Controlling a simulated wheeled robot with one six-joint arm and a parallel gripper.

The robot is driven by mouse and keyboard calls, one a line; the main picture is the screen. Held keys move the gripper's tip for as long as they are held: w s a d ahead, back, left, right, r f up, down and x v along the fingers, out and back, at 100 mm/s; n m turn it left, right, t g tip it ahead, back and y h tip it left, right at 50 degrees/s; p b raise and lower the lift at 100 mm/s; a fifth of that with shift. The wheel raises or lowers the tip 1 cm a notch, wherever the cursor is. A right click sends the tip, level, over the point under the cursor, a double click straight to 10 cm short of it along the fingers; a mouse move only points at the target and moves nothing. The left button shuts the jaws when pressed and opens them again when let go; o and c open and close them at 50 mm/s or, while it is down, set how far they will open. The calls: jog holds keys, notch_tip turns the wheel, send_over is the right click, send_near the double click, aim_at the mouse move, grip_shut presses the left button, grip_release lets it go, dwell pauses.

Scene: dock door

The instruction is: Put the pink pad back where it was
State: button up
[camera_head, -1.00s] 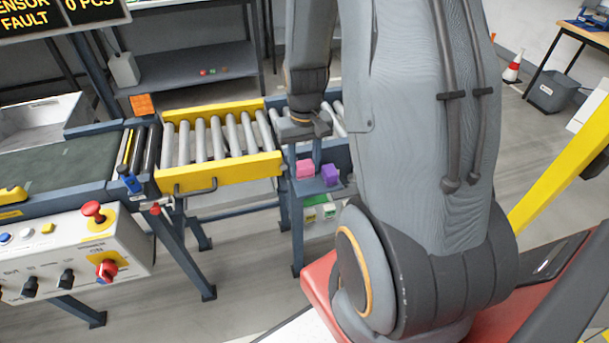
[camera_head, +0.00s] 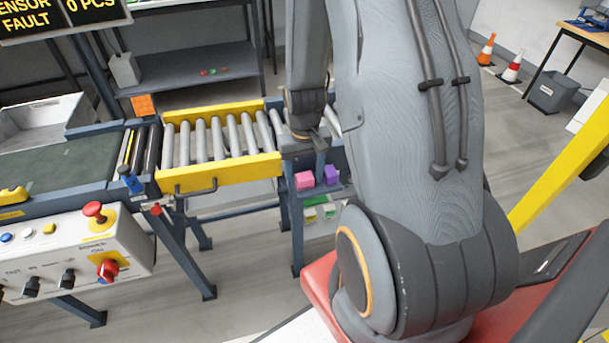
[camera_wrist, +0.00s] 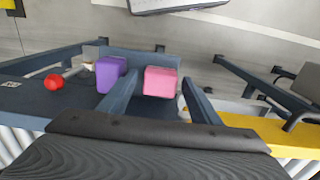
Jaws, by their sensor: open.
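The pink pad (camera_head: 305,181) is a small block beside a purple block (camera_head: 331,175) at the blue-grey shelf by the roller conveyor's right end. In the wrist view the pink pad (camera_wrist: 160,82) shows between my gripper's two fingers, with the purple block (camera_wrist: 110,73) outside the left finger. My gripper (camera_head: 320,178) points down at the shelf in the head view, largely hidden by my arm. In the wrist view my gripper (camera_wrist: 161,90) is open, its fingers apart around the pad. I cannot tell whether a finger touches it.
A red ball (camera_wrist: 54,82) lies left of the purple block in the wrist view. The roller conveyor (camera_head: 222,140) with yellow rails stands left of my gripper. A lower shelf with small green items (camera_head: 322,212) lies beneath. A control box (camera_head: 75,250) stands at front left.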

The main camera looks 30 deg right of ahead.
aim_at(304, 176)
jog(key=shift+r, duration=0.1)
notch_tip(304, 176, up, 12)
jog(key=b, duration=0.1)
jog(key=s+a+r+n, duration=0.3)
jog(key=s+a, duration=0.4)
jog(key=a, duration=0.6)
jog(key=shift+s+r, duration=0.2)
jog(key=shift+s, duration=0.1)
dwell(0.7)
